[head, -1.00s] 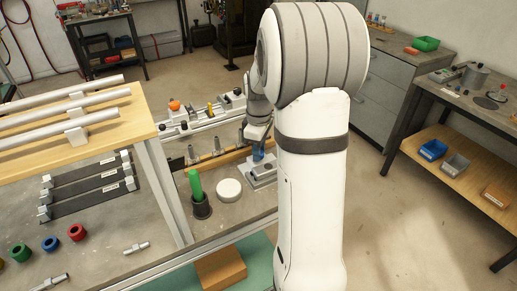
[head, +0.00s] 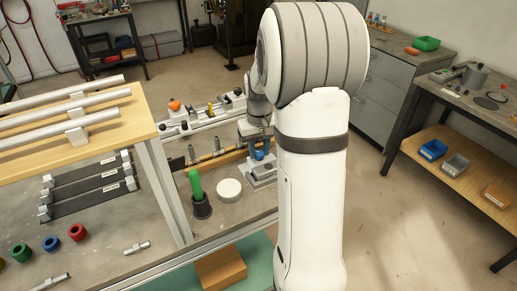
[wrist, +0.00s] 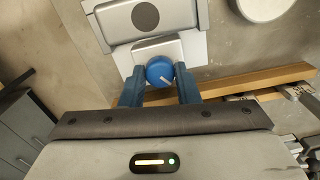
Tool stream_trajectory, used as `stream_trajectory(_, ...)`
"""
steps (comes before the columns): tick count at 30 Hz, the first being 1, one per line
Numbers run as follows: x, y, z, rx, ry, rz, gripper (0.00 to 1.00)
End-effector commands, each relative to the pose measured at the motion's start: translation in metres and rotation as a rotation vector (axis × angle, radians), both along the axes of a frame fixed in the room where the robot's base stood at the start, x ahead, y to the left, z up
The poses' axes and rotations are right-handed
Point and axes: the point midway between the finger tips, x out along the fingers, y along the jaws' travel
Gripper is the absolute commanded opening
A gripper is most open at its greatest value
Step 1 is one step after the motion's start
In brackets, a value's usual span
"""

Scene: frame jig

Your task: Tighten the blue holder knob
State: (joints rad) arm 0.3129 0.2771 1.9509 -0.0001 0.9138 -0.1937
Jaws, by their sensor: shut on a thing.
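The blue holder knob (wrist: 160,70) sits on a light grey holder (wrist: 192,48) in the wrist view, with a white line mark on its face slanting to the lower right. My gripper (wrist: 160,82) has its two blue fingers closed on either side of the knob. In the head view the knob (head: 259,155) shows as a small blue spot on the holder (head: 262,178), just below my gripper (head: 256,143). My arm hides what lies right of the holder.
A green handle (head: 195,184) stands in a dark cup beside a white round disc (head: 229,190), left of the holder. A wooden bar (wrist: 240,85) runs close by the knob. A raised wooden shelf with metal tubes (head: 70,98) stands at the left.

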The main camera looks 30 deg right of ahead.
Motion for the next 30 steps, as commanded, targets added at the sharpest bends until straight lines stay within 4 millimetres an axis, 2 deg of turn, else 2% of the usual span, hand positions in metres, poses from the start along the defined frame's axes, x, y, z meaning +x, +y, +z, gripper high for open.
stream_trajectory(18,0.0003,-0.0002,0.0003,0.0,-0.001,-0.585,0.06)
stream_trajectory(30,0.0003,-0.0002,0.0003,0.0,-0.001,-0.887,0.06)
